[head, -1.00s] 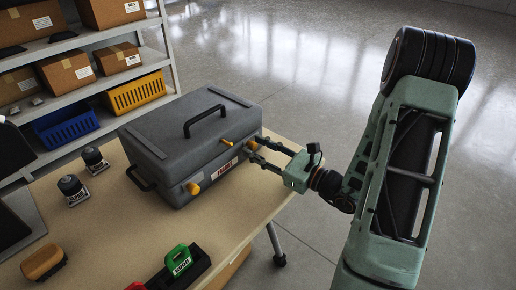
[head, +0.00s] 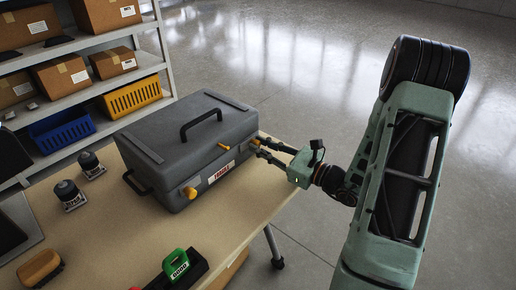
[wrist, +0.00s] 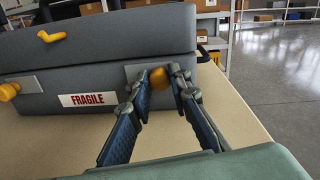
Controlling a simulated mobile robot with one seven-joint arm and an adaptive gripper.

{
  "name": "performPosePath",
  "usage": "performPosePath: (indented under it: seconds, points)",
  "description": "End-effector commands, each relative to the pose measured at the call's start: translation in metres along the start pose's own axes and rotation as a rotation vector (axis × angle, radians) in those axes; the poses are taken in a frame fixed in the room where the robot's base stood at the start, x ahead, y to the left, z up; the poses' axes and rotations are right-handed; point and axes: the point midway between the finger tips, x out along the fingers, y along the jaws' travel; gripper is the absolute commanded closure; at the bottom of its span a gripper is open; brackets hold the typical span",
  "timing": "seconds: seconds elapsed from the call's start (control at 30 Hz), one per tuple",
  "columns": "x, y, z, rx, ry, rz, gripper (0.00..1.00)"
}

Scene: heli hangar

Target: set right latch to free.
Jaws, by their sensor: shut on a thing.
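The grey case (head: 165,135) stands closed on the table, with a FRAGILE label (wrist: 87,99) on its front. The right latch (wrist: 158,77) has a rounded orange knob on a grey plate near the case's right end. My gripper (wrist: 160,80) has one finger on each side of this knob and is shut on it. In the head view my gripper (head: 259,147) reaches the case's front from the right, and its fingers partly hide the latch (head: 256,141). The left latch (head: 191,192) has a similar orange knob, also visible in the wrist view (wrist: 8,91).
An orange lever (wrist: 52,36) sits on the lid's front, and a black handle (head: 201,122) on top. Small dark-topped items (head: 67,190), a brush (head: 40,267) and a green-handled object (head: 177,263) lie on the table (head: 120,235). Shelves stand behind; open floor lies right.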

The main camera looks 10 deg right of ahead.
Motion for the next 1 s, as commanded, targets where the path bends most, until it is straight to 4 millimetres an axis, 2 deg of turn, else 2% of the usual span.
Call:
performPosePath:
  seconds: [0.17,0.2,0.33,0.7,0.87,1.0]
  points:
    - [-0.001,-0.004,-0.001,-0.003,0.003,-0.011,1.0]
    - [-0.001,-0.005,-0.001,-0.004,0.003,-0.012,0.79]
    - [-0.001,-0.005,0.0,-0.004,0.002,-0.011,0.65]
    - [-0.006,-0.003,0.0,-0.003,0.003,-0.008,0.65]
    - [-0.03,-0.004,0.0,-0.003,0.003,-0.013,0.65]
    - [-0.062,-0.004,-0.001,-0.003,0.004,-0.014,0.65]
